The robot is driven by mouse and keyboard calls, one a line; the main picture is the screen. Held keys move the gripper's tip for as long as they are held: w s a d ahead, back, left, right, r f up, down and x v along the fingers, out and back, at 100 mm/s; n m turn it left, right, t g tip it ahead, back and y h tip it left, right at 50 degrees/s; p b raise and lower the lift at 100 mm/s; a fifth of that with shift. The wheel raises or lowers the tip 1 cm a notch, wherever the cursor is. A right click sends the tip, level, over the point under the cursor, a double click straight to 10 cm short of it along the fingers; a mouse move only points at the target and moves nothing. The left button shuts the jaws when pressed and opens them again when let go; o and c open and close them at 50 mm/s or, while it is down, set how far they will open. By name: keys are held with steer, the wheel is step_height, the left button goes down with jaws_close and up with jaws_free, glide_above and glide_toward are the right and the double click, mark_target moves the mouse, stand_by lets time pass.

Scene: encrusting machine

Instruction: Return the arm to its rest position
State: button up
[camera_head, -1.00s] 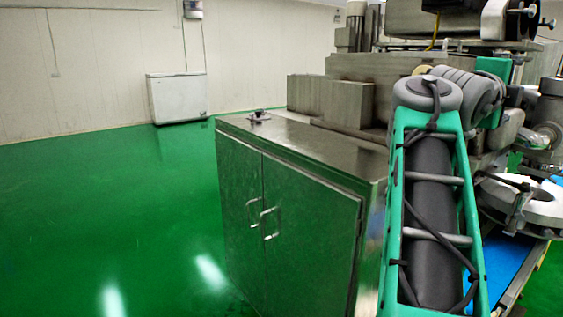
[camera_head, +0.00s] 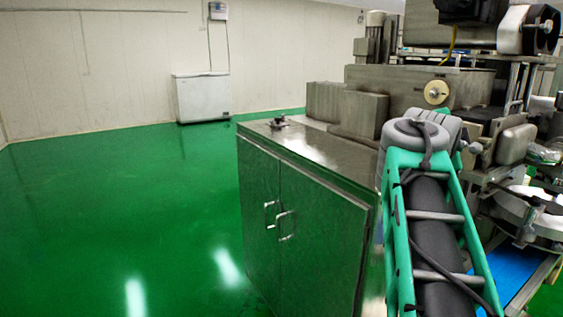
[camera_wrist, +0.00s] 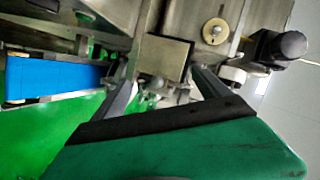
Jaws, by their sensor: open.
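My gripper (camera_wrist: 165,82) shows in the wrist view, with its two dark fingers spread apart and nothing between them. Behind the gap, apart from the fingers, is a metal box of the encrusting machine (camera_wrist: 163,55). In the head view my arm rises from the lower right in front of the machine (camera_head: 405,85), and my gripper is hidden behind it. The machine's round pale knob (camera_head: 436,92) shows above my arm, and it also shows in the wrist view (camera_wrist: 215,31).
A steel cabinet (camera_head: 310,225) with two doors stands close to the left of my arm. A blue conveyor belt (camera_head: 508,272) lies to the right, and also shows in the wrist view (camera_wrist: 60,77). A white chest (camera_head: 203,97) stands at the far wall. The green floor (camera_head: 120,215) at left is clear.

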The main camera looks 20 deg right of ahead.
steer(key=w+a+f+n+y+p, duration=0.2)
steer(key=a+f+n+y, duration=0.15)
steer(key=a, duration=0.35)
steer(key=w+a+f+n+t+y+p, duration=0.1)
steer(key=w+a+f+n+y+p, duration=0.1)
steer(key=w+a+f+n+p, duration=0.25)
steer(key=w+a+f+n+y, duration=0.15)
steer(key=a+f+n, duration=0.25)
steer(key=a, duration=0.4)
steer(key=s+a+f+n+g+y+p, duration=0.2)
steer(key=s+a+f+n, duration=0.4)
steer(key=a, duration=0.5)
steer(key=s+a+f+n+g+y+p, duration=0.2)
steer(key=s+a+f+n+y+p, duration=0.2)
steer(key=s+a+f+n, duration=0.3)
steer(key=a+f, duration=0.1)
steer(key=a, duration=0.3)
steer(key=shift+n+g+p, duration=0.35)
steer(key=shift+n+g, duration=0.05)
